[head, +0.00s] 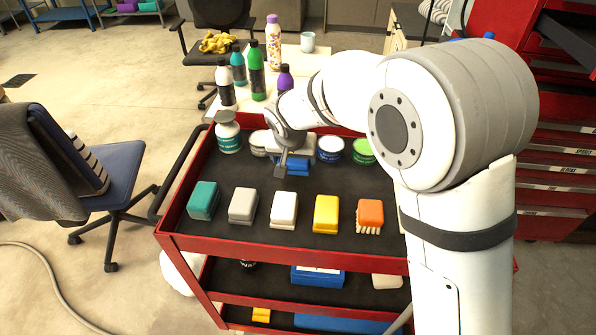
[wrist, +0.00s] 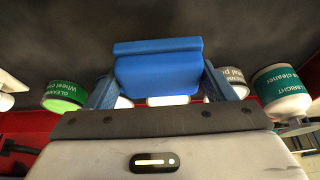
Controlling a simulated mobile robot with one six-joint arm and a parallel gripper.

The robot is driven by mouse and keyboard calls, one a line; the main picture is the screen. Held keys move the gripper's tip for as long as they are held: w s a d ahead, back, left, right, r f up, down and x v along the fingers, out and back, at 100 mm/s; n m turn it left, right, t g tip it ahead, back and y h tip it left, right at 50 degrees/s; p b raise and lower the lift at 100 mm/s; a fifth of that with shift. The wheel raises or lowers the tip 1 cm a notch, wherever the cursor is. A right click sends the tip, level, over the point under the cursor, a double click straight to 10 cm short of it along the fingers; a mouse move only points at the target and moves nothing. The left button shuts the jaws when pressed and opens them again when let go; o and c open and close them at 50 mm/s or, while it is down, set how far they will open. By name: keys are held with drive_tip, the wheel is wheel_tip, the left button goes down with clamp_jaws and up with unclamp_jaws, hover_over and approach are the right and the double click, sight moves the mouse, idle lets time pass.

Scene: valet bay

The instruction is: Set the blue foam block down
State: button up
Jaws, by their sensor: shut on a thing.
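The blue foam block (wrist: 158,75) fills the middle of the wrist view, between the two fingers of my gripper (wrist: 160,90). My gripper is shut on it. In the head view the block (head: 292,165) shows partly behind my gripper (head: 284,164), over the back part of the red cart's dark top (head: 225,174). I cannot tell whether the block touches the cart top.
A front row on the cart holds a teal block (head: 203,199), grey block (head: 243,205), white block (head: 284,209), yellow block (head: 326,213) and orange brush (head: 369,215). Behind are a white-and-teal bottle (head: 228,134), blue-labelled tub (head: 330,149) and green-lidded tub (head: 363,151).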

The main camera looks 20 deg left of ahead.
sight(293, 169)
drive_tip(key=shift+s+f, duration=0.1)
drive_tip(key=shift+f, duration=1.9)
drive_tip(key=shift+f+b, duration=0.15)
drive_tip(key=shift+b, duration=0.15)
drive_tip(key=o, duration=1)
drive_tip(key=shift+r, duration=0.4)
drive_tip(key=v, duration=1.1)
drive_tip(key=shift+s+d+r+p, duration=0.1)
drive_tip(key=shift+s+r+p, duration=0.2)
drive_tip(key=shift+p, duration=0.1)
drive_tip(key=shift+f, duration=0.1)
